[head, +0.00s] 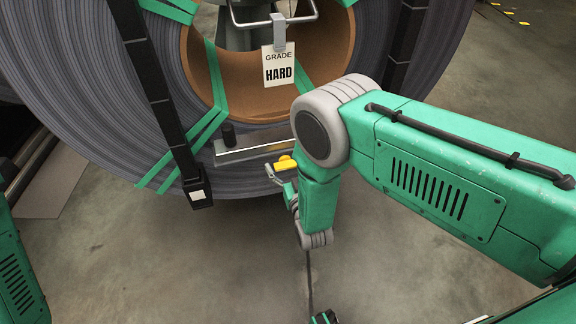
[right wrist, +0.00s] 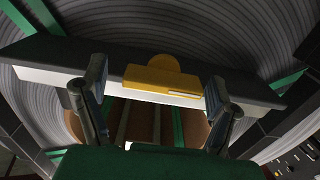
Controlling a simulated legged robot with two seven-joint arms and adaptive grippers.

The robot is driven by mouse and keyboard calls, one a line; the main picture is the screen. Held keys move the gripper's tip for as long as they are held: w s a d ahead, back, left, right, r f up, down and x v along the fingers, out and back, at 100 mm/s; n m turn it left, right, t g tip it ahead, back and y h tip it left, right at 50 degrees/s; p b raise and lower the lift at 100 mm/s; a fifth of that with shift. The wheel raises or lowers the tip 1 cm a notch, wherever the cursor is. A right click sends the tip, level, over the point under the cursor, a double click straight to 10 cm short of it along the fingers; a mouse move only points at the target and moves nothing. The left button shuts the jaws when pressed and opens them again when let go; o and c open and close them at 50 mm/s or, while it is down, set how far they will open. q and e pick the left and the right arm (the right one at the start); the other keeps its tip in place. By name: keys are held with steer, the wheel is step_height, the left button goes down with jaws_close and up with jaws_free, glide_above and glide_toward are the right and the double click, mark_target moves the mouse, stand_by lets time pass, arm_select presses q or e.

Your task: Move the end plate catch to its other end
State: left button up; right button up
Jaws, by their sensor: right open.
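The end plate (head: 240,154) is a grey bar across the lower front of the steel coil, and its pale edge (right wrist: 45,78) shows in the right wrist view. The yellow catch (head: 286,162) is near the plate's right part in the head view. In the right wrist view the catch (right wrist: 160,78) sits at the plate between my fingers. My right gripper (head: 279,174) is open, with one finger on each side of the catch and visible gaps. Its arm hides part of the plate's right side.
Black straps (head: 158,100) and green bands (head: 190,143) cross the coil (head: 90,85). A tag reading "GRADE HARD" (head: 279,66) hangs in the bore. The floor (head: 130,260) in front is mostly clear.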

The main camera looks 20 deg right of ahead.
steer(key=shift+a, duration=0.1)
steer(key=shift+c, duration=0.4)
steer(key=shift+a, duration=0.2)
steer(key=c, duration=1.1)
